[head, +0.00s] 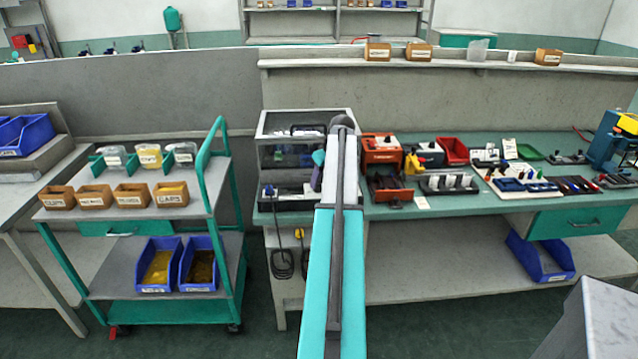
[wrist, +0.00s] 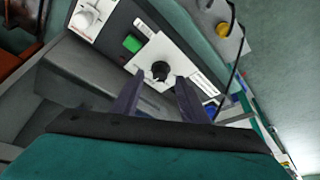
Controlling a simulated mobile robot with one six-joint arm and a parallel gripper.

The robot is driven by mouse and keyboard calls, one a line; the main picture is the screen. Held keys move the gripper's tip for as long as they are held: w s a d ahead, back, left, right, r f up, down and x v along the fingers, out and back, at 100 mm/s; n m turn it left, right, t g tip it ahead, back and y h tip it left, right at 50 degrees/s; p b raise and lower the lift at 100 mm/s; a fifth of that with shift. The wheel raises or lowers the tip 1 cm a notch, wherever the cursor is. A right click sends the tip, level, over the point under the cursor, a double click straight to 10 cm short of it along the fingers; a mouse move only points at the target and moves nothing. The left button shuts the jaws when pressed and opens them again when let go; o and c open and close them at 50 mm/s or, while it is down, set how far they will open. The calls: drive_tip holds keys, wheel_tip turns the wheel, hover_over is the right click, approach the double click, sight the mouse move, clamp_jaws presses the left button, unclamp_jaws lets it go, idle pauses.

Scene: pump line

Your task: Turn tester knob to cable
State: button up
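The tester panel (wrist: 118,28) shows in the wrist view as a dark, tilted face with a green button and white plates. A black knob (wrist: 160,70) sits on one white plate beside a printed label. I cannot read its pointer setting or the label. My gripper (wrist: 158,98) is open, with its two dark fingers apart and their tips just short of the knob; nothing is between them. In the head view my gripper (head: 316,178) is small and partly behind my arm, in front of the grey tester housing (head: 268,150). The knob cannot be made out there.
A white knob (wrist: 87,18) sits on another plate at the panel's upper left. A black cable (wrist: 234,50) and a yellow part (wrist: 223,29) are to the right. In the head view, an orange device (head: 381,148) stands on the bench close right of my arm.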

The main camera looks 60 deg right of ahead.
drive_tip(key=shift+x, duration=1.1)
clamp_jaws()
drive_tip(key=shift+w+a+m+g+h, duration=0.1)
drive_tip(key=shift+m+g+h, duration=0.25)
drive_tip(key=shift+m, duration=0.75)
drive_tip(key=shift+m+g+h, duration=0.15)
drive_tip(key=shift+m+h, duration=0.3)
drive_tip(key=shift+m, duration=0.65)
